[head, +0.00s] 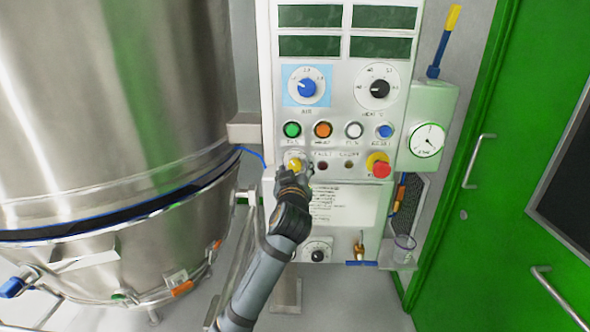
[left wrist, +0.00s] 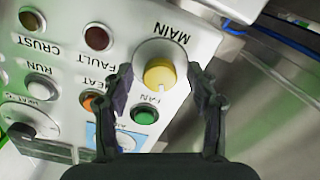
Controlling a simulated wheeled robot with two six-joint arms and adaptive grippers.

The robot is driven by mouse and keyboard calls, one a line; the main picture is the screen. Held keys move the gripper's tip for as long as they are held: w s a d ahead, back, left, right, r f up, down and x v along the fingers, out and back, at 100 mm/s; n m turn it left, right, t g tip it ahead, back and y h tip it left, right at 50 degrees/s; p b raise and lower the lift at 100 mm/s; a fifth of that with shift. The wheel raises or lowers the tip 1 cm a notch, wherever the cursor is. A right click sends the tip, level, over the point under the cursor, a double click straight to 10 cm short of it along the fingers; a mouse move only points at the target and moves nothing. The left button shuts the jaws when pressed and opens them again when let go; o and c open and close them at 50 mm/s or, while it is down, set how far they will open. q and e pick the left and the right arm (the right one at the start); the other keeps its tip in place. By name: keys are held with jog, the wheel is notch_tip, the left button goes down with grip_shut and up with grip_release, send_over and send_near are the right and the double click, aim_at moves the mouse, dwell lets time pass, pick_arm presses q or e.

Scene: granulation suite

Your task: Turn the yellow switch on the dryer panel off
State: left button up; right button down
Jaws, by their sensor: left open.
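The dryer panel (head: 337,110) is a pale upright board with displays, dials and buttons. The yellow switch (head: 294,164) sits at its lower left, partly hidden by my left gripper (head: 295,172) in the head view. In the left wrist view the yellow switch (left wrist: 160,74) is a round knob on a white disc, labelled MAIN, with a pale mark on its face. My left gripper (left wrist: 163,90) is open, with one finger on each side of the knob; I cannot tell whether they touch it. My right gripper is not in view.
A red emergency button on yellow (head: 380,167) sits to the right of the switch. Green (head: 292,129), orange (head: 323,129) and white buttons are just above. A large steel vessel (head: 110,100) fills the left side, and a green door (head: 500,170) stands at right.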

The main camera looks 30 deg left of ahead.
pick_arm(q)
jog(key=shift+s+d, duration=0.15)
jog(key=shift+s, duration=0.1)
jog(key=v, duration=0.7)
